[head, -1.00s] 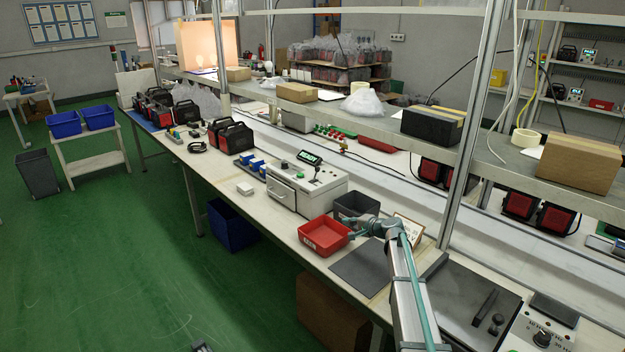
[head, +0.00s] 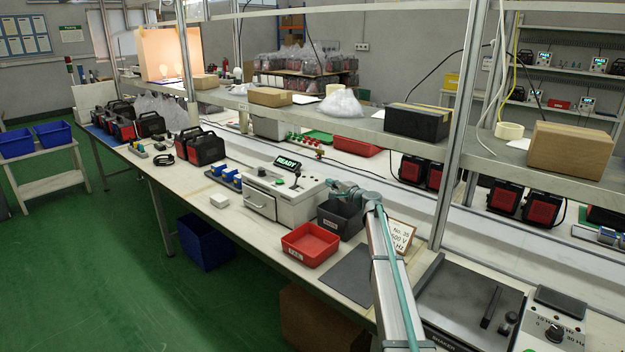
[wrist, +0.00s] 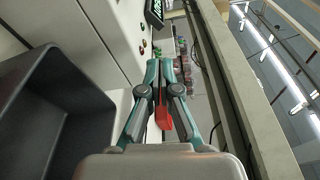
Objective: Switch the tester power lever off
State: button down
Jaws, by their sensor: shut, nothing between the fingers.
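The tester (head: 283,196) is a pale box on the bench with a lit green READY display (head: 287,163). Its lever (head: 297,178) has a dark knob and stands up from the top panel, below and right of the display. My gripper (head: 332,186) is by the tester's right end, above the dark grey bin, to the right of the lever. In the wrist view its fingers (wrist: 164,62) are shut and empty. The tester's pale panel (wrist: 118,35) with small red and green buttons lies left of the fingertips there. I cannot make out the lever in that view.
The dark grey bin (head: 333,222) stands close to the tester's right end, with a red tray (head: 311,244) in front. A printed card (head: 401,236) stands right of the bin.

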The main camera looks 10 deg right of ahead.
jog(key=p+x, duration=0.2)
jog(key=x, duration=0.7)
jog(key=shift+w+r, duration=0.1)
jog(key=shift+w, duration=0.15)
jog(key=a+p, duration=0.1)
jog(key=a, duration=0.2)
jog(key=shift+s+a+r+p, duration=0.1)
jog(key=shift+s+r+p, duration=0.1)
jog(key=shift+p, duration=0.15)
jog(key=shift+s+a, duration=0.1)
jog(key=shift+a, duration=0.45)
